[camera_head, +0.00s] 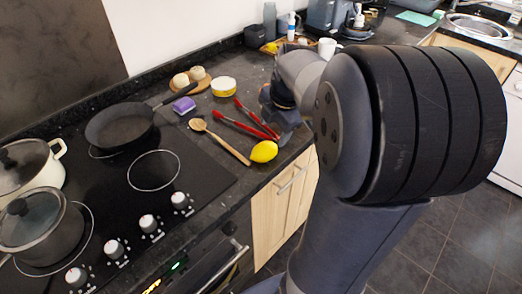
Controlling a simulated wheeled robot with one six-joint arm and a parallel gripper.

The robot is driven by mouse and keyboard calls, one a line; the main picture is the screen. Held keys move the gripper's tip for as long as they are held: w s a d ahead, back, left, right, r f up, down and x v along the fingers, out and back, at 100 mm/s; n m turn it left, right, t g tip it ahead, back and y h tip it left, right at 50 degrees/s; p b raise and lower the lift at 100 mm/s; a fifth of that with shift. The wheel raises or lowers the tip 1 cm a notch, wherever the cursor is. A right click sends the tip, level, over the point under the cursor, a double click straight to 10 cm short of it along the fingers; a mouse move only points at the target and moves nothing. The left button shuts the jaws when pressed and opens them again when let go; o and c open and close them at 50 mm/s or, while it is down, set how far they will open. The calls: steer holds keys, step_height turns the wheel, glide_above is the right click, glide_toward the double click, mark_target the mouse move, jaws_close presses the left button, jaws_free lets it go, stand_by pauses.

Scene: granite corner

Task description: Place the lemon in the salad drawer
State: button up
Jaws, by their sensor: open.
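The yellow lemon (264,151) lies on the dark granite counter near its front edge, beside the end of a wooden spoon. My gripper (284,134) is over the counter just up and right of the lemon, apart from it. It is open, and nothing shows between its fingers; my arm hides part of it. I cannot make out a salad drawer in this view. A closed light-wood cabinet front (284,205) with a bar handle is below the counter.
Red tongs (245,122) and the wooden spoon (220,138) lie left of the lemon. The hob (150,200) has pots. A sink (478,27) is at far right.

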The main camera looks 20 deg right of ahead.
mark_target(268, 145)
steer(key=x, duration=0.9)
steer(key=shift+s+a+f+p, duration=0.1)
steer(key=shift+a+f+p, duration=0.1)
steer(key=shift+p, duration=0.2)
steer(key=c, duration=0.9)
